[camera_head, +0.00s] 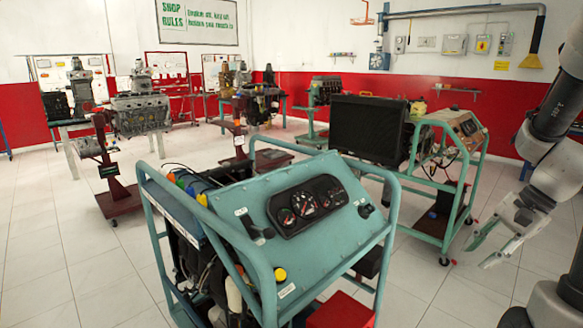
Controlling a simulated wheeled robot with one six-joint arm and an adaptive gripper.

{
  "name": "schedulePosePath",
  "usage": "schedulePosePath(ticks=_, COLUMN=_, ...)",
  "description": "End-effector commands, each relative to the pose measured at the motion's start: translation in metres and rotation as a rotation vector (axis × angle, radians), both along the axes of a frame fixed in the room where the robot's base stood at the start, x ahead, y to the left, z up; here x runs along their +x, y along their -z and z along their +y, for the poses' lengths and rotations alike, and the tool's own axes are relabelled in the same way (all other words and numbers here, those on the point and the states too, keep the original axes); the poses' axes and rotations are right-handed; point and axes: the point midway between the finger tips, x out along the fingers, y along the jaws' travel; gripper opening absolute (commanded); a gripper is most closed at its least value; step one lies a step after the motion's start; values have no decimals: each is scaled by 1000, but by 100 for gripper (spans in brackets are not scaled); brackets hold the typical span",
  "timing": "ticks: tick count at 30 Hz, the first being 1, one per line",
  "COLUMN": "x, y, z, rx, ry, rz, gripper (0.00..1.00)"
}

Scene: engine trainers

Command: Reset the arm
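My gripper (487,249) is at the right side of the view, at the end of my grey arm. It points down and to the left. Its two fingers are spread apart, and I see nothing between them. It hangs over the pale tiled floor, to the right of the nearest engine trainer and in front of the second one. My arm reaches in from the right edge of the picture, where part of it is cut off.
A teal engine trainer (258,205) with gauges stands close in front. A second teal-framed trainer (442,235) with a black radiator (368,128) stands behind it. More engines on stands line the back left. Tiled floor (60,255) is clear at left.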

Motion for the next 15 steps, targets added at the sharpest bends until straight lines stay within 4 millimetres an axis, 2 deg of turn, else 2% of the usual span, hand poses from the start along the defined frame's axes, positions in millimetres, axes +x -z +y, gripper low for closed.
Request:
schedulePosePath(ticks=6, x=-58, y=-50, z=13, rx=-294, ry=-505, rz=-115, gripper=32)
schedulePosePath(ticks=9, x=-79, y=-72, z=17, rx=-433, ry=-710, rz=-177, gripper=32)
schedulePosePath(ticks=15, x=-102, y=-109, z=32, rx=-635, ry=-931, rz=-325, gripper=32)
